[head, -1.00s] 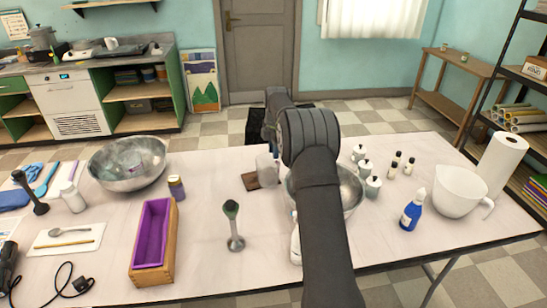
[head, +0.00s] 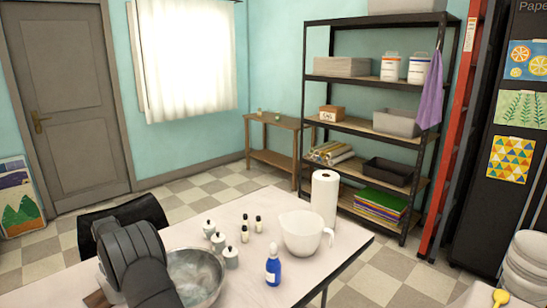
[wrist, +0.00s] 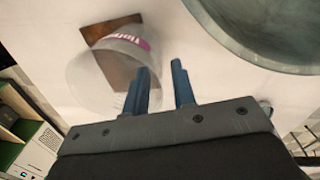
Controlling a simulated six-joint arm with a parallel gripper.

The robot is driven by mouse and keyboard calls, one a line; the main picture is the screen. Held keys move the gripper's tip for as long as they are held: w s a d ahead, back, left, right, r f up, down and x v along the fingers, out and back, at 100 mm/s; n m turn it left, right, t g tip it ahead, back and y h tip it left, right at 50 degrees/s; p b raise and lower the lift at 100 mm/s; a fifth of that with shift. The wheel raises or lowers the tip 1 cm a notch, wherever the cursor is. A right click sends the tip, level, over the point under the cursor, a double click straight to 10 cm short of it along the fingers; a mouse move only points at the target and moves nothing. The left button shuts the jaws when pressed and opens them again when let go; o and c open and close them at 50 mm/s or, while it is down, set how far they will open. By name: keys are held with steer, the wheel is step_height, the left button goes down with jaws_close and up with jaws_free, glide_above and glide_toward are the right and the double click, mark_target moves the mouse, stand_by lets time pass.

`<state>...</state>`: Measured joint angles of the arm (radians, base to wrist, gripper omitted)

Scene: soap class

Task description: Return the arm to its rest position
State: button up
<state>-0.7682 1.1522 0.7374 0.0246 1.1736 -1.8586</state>
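In the head view my dark arm reaches over the table at the lower left and hides the gripper's fingers.
A metal bowl (head: 208,271) stands right beside my arm, also in the wrist view (wrist: 262,42). Small jars and bottles (head: 231,257), a blue bottle (head: 273,268), a white jug (head: 300,236) and a paper roll (head: 324,200) stand to its right. A shelf rack (head: 384,130) is behind.

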step_height(320, 180, down, 2)
steer(key=shift+w+a+r, duration=0.1)
steer(key=shift+a+r, duration=0.05)
steer(key=shift+r, duration=0.1)
step_height(320, 180, up, 3)
steer(key=shift+f, duration=0.15)
steer(key=shift+r, duration=0.2)
